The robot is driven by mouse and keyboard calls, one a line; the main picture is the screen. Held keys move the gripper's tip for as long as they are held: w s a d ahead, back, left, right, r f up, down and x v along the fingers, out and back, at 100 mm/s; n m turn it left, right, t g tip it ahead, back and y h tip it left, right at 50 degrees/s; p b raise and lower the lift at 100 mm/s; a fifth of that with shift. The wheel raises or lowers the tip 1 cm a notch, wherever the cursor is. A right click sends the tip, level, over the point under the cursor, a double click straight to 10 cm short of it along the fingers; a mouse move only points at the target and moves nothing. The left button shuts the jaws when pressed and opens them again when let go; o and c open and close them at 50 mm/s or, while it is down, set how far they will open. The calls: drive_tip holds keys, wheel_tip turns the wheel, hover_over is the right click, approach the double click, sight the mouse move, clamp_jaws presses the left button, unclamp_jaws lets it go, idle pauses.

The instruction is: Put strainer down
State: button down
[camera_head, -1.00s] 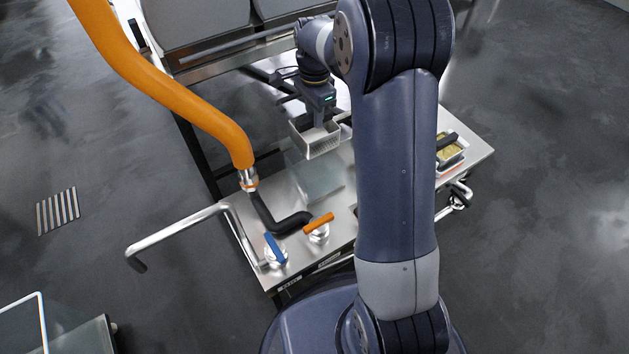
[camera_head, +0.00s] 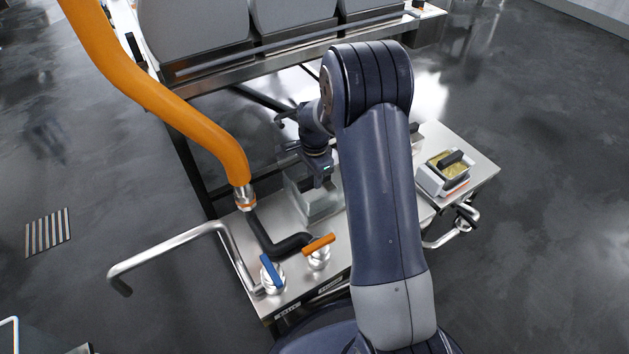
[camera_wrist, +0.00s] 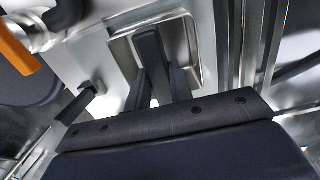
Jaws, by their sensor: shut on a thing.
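My gripper (camera_head: 320,182) is low over a clear rectangular container (camera_head: 318,214) on the steel bench. In the wrist view its dark fingers (camera_wrist: 160,88) are shut on the black handle of the strainer. The strainer (camera_wrist: 183,42) shows there as a pale metal rectangle with rounded corners beyond the handle. In the head view the strainer is mostly hidden by my gripper and arm. I cannot tell whether it touches the container's bottom.
Blue (camera_head: 271,272) and orange (camera_head: 318,244) valve handles stand at the bench's near edge. A black spout under a thick orange hose (camera_head: 190,115) is left of the container. A mould with yellow contents and a black handle (camera_head: 451,158) stands right. Grey panels (camera_head: 290,15) stand behind.

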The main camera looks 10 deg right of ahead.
drive_tip(key=shift+f, duration=0.3)
drive_tip(key=shift+f, duration=0.2)
drive_tip(key=c, duration=1.3)
unclamp_jaws()
drive_tip(key=shift+o, duration=0.2)
drive_tip(key=shift+r, duration=0.1)
wheel_tip(320, 180, up, 12)
drive_tip(key=p, duration=0.4)
drive_tip(key=shift+r, duration=0.15)
